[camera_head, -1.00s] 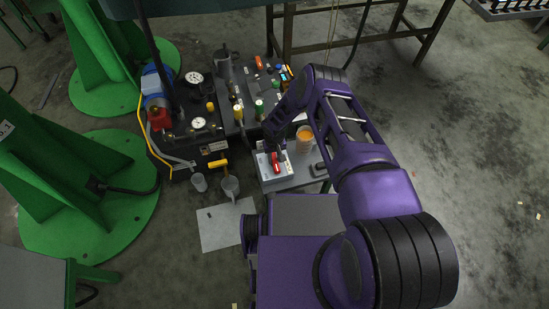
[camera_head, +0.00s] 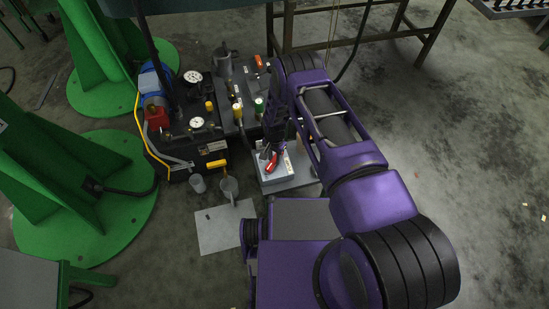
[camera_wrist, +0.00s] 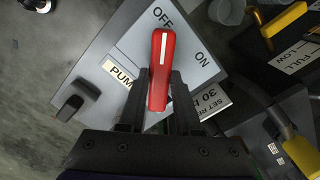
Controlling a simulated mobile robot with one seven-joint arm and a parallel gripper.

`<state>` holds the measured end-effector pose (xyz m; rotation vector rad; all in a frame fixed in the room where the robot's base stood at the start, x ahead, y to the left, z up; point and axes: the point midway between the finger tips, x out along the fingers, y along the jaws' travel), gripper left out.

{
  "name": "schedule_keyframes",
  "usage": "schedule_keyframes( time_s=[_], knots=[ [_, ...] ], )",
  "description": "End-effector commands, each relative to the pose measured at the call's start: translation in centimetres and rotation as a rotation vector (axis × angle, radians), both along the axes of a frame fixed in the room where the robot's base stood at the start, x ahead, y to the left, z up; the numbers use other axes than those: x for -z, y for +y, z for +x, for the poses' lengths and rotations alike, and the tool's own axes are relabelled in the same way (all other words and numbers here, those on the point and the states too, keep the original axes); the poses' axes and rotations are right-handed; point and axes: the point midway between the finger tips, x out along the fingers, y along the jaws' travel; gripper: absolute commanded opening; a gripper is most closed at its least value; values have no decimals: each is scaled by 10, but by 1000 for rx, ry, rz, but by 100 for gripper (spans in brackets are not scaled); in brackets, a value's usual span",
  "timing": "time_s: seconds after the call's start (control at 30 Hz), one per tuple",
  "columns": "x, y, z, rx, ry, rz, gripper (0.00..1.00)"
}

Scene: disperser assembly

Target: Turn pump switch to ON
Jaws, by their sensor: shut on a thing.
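The pump switch is a red handle (camera_wrist: 161,75) with a white stripe at its tip, on a grey box. In the wrist view its striped tip points up close to the OFF label (camera_wrist: 162,16); the ON label (camera_wrist: 204,60) is to the right. My gripper (camera_wrist: 158,88) is shut on the red handle, with a dark finger on each side of it. The head view shows the grey switch box (camera_head: 290,173) with my gripper (camera_head: 268,158) coming down onto it from above; the fingers partly cover the handle there.
A black pump unit with gauges (camera_head: 193,76) stands to the left and behind. A yellow-handled valve (camera_head: 217,164) and metal cups (camera_head: 229,187) are left of the box. Large green stands (camera_head: 75,190) fill the left side. Bare floor lies to the right.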

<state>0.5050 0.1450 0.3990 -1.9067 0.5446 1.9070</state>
Motion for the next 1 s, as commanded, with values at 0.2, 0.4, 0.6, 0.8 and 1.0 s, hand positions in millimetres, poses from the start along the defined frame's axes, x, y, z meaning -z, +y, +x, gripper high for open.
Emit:
schedule_keyframes(
  time_s=[0.2, 0.4, 0.6, 0.8, 1.0],
  knots=[
    [-1, 0, 1, 204, -3, -1, 0],
    [-1, 0, 1, 387, -3, -1, 0],
    [-1, 0, 1, 544, -5, -1, 0],
    [-1, -1, 2, 658, -4, 0, 0],
    [0, 0, 1, 724, -3, 0, 0]
  ],
)
